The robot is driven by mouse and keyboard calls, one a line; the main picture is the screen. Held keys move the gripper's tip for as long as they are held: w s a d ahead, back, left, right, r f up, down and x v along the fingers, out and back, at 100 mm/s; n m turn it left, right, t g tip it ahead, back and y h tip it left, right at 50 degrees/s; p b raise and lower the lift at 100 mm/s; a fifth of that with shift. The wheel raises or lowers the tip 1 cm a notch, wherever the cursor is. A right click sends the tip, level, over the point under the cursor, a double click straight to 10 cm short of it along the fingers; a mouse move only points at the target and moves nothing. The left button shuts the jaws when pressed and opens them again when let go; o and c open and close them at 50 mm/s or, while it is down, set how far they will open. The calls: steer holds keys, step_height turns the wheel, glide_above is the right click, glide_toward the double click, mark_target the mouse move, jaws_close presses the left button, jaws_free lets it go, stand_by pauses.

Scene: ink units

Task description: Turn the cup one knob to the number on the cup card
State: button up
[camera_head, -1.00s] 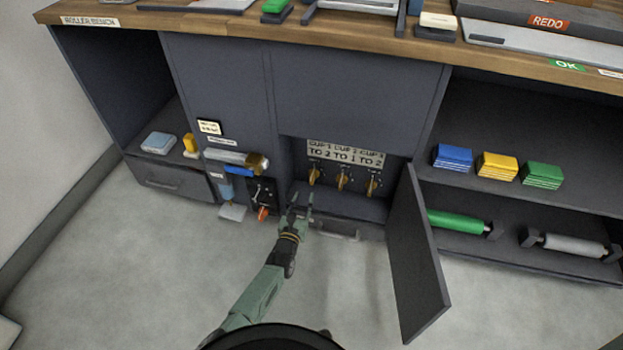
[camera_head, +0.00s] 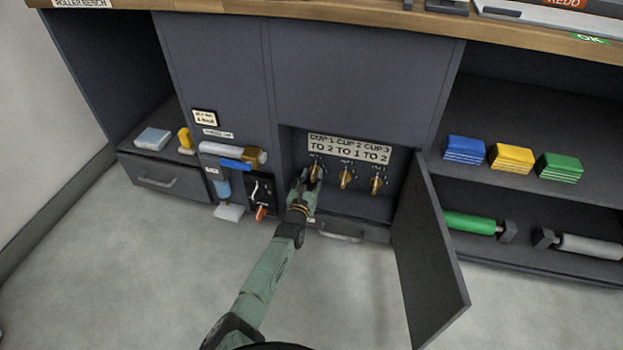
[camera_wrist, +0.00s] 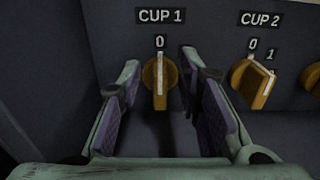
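The cup one knob (camera_wrist: 160,82) is yellow with a white pointer line, under the label CUP 1 (camera_wrist: 160,15). Its pointer stands upright at 0. My gripper (camera_wrist: 160,85) is open, with one finger on each side of this knob and a gap to both. In the head view my gripper (camera_head: 307,180) reaches into the open compartment at the left knob. The cup card (camera_head: 350,149) above the knobs reads CUP 1 TO 2, CUP 2 TO 1, CUP 3 TO 2. The cup two knob (camera_wrist: 254,82) sits to the right, near my right finger.
The cup three knob (camera_head: 376,185) is farther right. The compartment door (camera_head: 428,255) hangs open on the right. A black panel with a red-tipped lever (camera_head: 261,212) is left of the compartment, and a drawer (camera_head: 345,229) is below it.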

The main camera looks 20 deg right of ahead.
steer(key=shift+c, duration=0.4)
jaws_close()
steer(key=shift+m, duration=0.3)
steer(key=m, duration=0.1)
steer(key=m+p, duration=0.1)
steer(key=shift+s+d+m, duration=0.15)
steer(key=shift+d+m, duration=0.1)
steer(key=shift+m, duration=0.05)
steer(key=m+p, duration=0.1)
steer(key=m, duration=0.1)
steer(key=m+p, duration=0.1)
steer(key=shift+s+d+f+m, duration=0.1)
steer(key=shift+s+d+m, duration=0.1)
steer(key=shift+m, duration=0.2)
steer(key=m, duration=0.1)
steer(key=m+p, duration=0.1)
steer(key=m, duration=0.3)
steer(key=shift+s+d+f+p, duration=0.1)
steer(key=shift+d+f+p, duration=0.15)
steer(key=shift+f+p, duration=0.1)
steer(key=m, duration=0.3)
steer(key=f+m+p, duration=0.1)
steer(key=m, duration=0.1)
steer(key=shift+m, duration=0.4)
